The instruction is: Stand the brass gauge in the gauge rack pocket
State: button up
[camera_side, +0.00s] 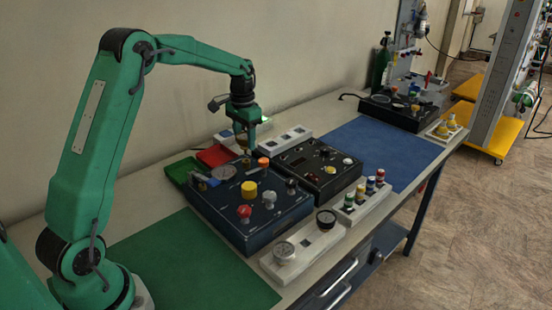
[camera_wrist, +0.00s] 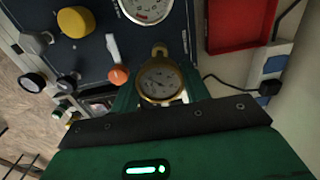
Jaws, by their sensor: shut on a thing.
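The brass gauge (camera_wrist: 160,82) is between my gripper's fingers in the wrist view, its white dial facing the camera and its stem pointing away over the dark panel. My gripper (camera_side: 243,134) is shut on it, above the back edge of the panel in the side view. There the gauge is small and partly hidden by the fingers. A white rack (camera_side: 303,246) stands at the front of the bench. It holds a silver gauge (camera_side: 284,251) at its near end and a black-rimmed gauge (camera_side: 325,219) at its far end. I cannot make out a pocket between them clearly.
The dark blue panel (camera_side: 224,208) carries a yellow knob (camera_side: 249,190), a red knob (camera_side: 244,211) and an orange knob (camera_side: 263,163). A red tray (camera_side: 217,155) lies behind it. A black panel (camera_side: 318,168) stands right. The green mat (camera_side: 190,265) and blue mat (camera_side: 380,150) are clear.

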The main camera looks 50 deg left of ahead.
jog(key=shift+r, duration=0.55)
jog(key=shift+r, duration=0.45)
jog(key=r, duration=0.2)
jog(key=d+r, duration=0.1)
jog(key=r, duration=0.1)
jog(key=shift+r, duration=0.1)
jog(key=s+d, duration=0.3)
jog(key=d, duration=1.2)
jog(key=s+d, duration=0.4)
jog(key=d, duration=1.1)
notch_tip(320, 180, down, 8)
jog(key=shift+d+f, duration=0.1)
jog(key=shift+f, duration=0.1)
jog(key=shift+f, duration=2.4)
